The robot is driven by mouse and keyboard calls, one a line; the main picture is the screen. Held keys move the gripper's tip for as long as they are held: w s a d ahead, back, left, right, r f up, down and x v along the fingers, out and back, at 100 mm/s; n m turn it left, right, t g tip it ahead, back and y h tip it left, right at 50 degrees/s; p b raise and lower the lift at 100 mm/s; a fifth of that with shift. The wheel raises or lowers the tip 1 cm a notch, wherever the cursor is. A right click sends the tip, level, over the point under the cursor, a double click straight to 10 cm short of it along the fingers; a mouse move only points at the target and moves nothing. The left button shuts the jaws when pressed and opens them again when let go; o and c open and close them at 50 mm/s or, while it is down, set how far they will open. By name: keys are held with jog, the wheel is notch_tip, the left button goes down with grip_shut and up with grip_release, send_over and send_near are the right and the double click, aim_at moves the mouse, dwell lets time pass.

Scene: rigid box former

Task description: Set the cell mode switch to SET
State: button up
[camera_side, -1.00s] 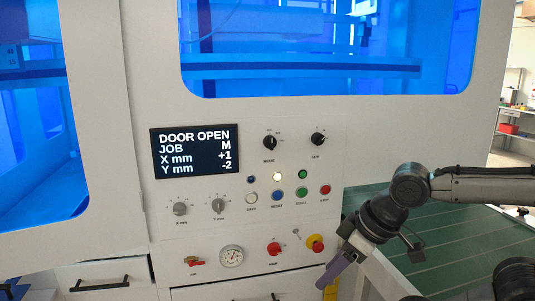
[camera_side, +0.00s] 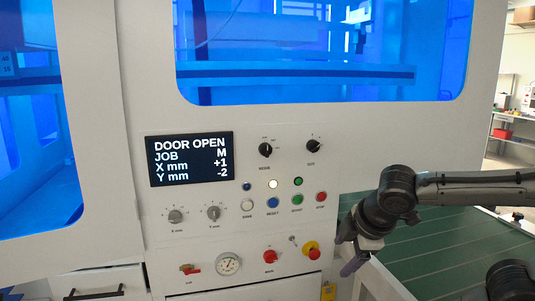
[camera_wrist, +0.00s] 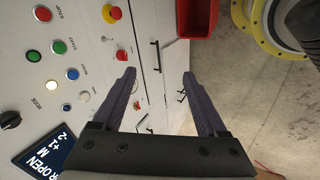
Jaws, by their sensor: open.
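The mode switch (camera_side: 265,149) is a black rotary knob at the top of the white control panel, right of the display. Its small position marks are too blurred to read, so I cannot tell which one it points to. The knob also shows at the left edge of the wrist view (camera_wrist: 10,120). My gripper (camera_side: 352,257) is low and right of the panel, beside the red-and-yellow emergency stop and well apart from the switch. In the wrist view its two dark fingers (camera_wrist: 158,82) are spread with nothing between them.
A similar black knob (camera_side: 313,146) is right of the mode switch. Below are coloured buttons, two grey dials, a gauge (camera_side: 227,264) and the emergency stop (camera_side: 311,250). The display (camera_side: 190,159) reads DOOR OPEN. A green conveyor (camera_side: 450,240) lies at right. The panel front is clear.

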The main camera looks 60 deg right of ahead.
jog(key=w+d+r+n+t+h, duration=0.1)
jog(key=w+d+r+n+h, duration=0.5)
jog(key=d+r+n+h, duration=0.45)
jog(key=n+t+y, duration=0.1)
jog(key=n+t, duration=0.5)
jog(key=n, duration=0.5)
send_near(267, 152)
jog(key=x, duration=0.9)
jog(key=shift+d, duration=0.15)
grip_shut()
